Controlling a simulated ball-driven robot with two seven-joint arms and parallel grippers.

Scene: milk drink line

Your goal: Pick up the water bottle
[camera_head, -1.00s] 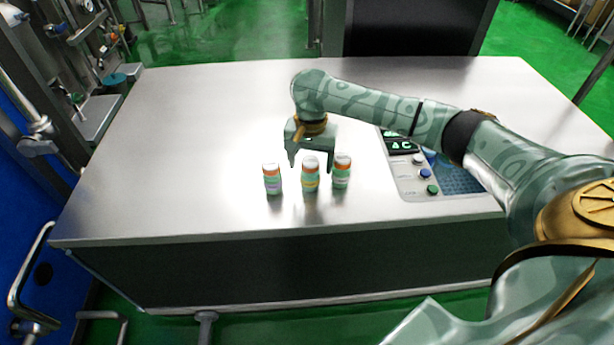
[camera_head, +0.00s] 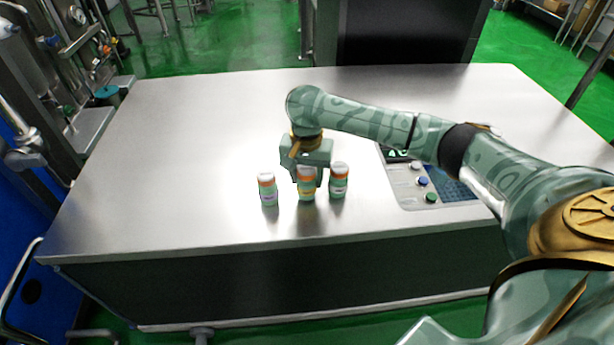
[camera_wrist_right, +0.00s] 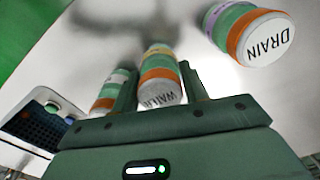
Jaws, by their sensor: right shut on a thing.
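Three small bottles with orange bands and green bodies stand in a row on the table. The middle bottle (camera_head: 306,187) has a cap lettered with what looks like "WA…" in the right wrist view (camera_wrist_right: 160,72); the rest is hard to read. My right gripper (camera_head: 308,178) comes down over it from behind and is shut on it, one finger on each side. The left bottle (camera_head: 268,190) has a purple label and reads "DRAIN" on its cap in the wrist view (camera_wrist_right: 250,36). The right bottle (camera_head: 339,182) stands close beside the gripper. My left gripper is out of view.
The bottles stand near the front edge of a wide steel table (camera_head: 180,150). A control panel (camera_head: 425,185) with buttons lies to the right, under my right arm. The left and back of the table are clear.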

